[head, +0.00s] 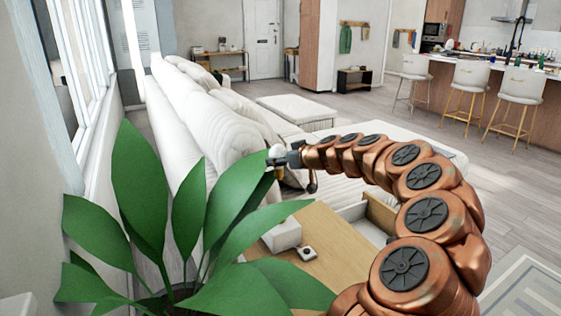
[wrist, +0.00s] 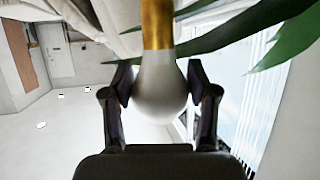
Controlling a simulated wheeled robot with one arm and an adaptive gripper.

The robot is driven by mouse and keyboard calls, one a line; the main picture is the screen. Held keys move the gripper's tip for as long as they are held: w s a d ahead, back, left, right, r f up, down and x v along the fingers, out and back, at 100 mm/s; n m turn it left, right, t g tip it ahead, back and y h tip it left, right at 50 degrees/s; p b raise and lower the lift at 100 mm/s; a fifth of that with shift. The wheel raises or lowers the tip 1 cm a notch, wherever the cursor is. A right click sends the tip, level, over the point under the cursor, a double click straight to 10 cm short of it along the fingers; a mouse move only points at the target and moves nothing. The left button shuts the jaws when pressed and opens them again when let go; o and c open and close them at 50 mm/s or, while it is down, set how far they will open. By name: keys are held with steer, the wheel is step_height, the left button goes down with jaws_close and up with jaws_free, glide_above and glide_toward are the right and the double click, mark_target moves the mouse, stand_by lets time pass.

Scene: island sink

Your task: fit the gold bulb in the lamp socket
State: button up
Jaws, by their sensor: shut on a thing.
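The bulb has a round white glass and a gold base. In the wrist view its glass (wrist: 161,90) sits between the two fingers of my gripper (wrist: 160,98), with the gold base pointing away from the palm. In the head view my gripper (head: 279,161) is shut on the bulb (head: 277,151), held in the air above the wooden table, close to the plant's leaves. A small pale square piece with a dark round centre (head: 307,252) lies on the table below; it may be the lamp socket, but I cannot tell for sure.
A large leafy plant (head: 230,222) stands at the front left, its leaves reaching near my gripper. A white sofa (head: 215,120) runs behind. Open floor (head: 505,190) lies to the right.

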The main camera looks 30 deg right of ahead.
mark_target(281, 176)
steer(key=shift+f+b, duration=0.2)
steer(key=shift+b, duration=0.1)
step_height(281, 176, down, 5)
steer(key=b, duration=0.5)
steer(key=shift+f, duration=0.2)
steer(key=shift+b, duration=1.6)
stand_by(1.2)
steer(key=shift+f+b, duration=3.4)
steer(key=shift+f, duration=0.25)
stand_by(0.3)
